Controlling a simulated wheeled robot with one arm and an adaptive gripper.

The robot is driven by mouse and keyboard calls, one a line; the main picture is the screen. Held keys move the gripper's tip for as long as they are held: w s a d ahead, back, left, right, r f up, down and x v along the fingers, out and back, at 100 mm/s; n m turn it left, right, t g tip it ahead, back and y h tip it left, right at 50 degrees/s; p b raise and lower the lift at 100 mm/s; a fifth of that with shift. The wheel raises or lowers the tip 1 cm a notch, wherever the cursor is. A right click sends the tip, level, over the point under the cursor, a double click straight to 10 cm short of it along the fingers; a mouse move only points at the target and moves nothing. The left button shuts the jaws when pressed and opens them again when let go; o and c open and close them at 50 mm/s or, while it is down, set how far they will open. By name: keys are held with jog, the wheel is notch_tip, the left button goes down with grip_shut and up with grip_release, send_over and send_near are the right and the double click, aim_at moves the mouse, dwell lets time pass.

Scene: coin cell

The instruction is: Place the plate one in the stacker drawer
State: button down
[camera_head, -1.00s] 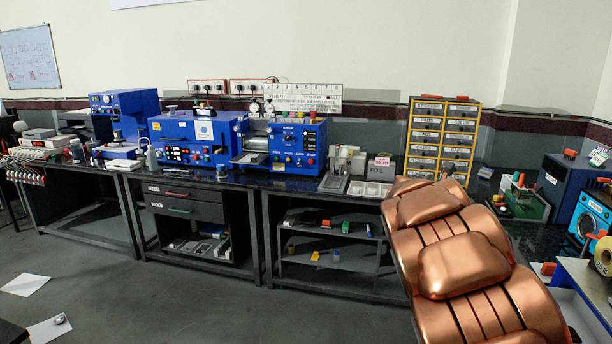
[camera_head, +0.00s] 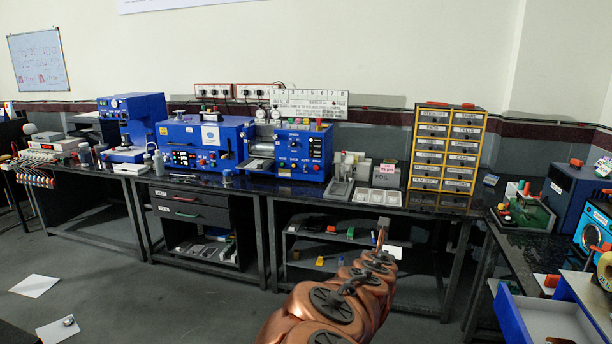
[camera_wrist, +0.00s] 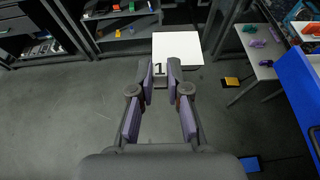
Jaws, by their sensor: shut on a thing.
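The plate one (camera_wrist: 177,48) is a thin white square with a black "1" on its near edge. My gripper (camera_wrist: 160,74) is shut on that edge in the wrist view, and the plate sticks out beyond the fingertips over the floor. In the head view the plate (camera_head: 393,252) is a small white patch near my gripper (camera_head: 381,238), in front of the middle bench. Two dark closed drawers (camera_head: 188,205), one with a red handle, sit under the bench at the left. I cannot read their labels well enough to tell which is the stacker drawer.
A yellow cabinet (camera_head: 444,148) of small labelled drawers stands on the bench. A blue-walled open drawer (camera_head: 507,316) juts out at the lower right; a blue wall (camera_wrist: 300,85) also shows in the wrist view. Open shelves (camera_head: 330,262) lie under the bench.

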notch_tip(320, 180, down, 12)
jog(key=w+n+y, duration=0.1)
jog(key=n+y, duration=0.2)
jog(key=y, duration=0.1)
jog(key=shift+w+d+n, duration=0.25)
jog(key=shift+w+n, duration=0.05)
jog(key=shift+w, duration=0.05)
dwell(1.7)
jog(key=shift+r, duration=0.1)
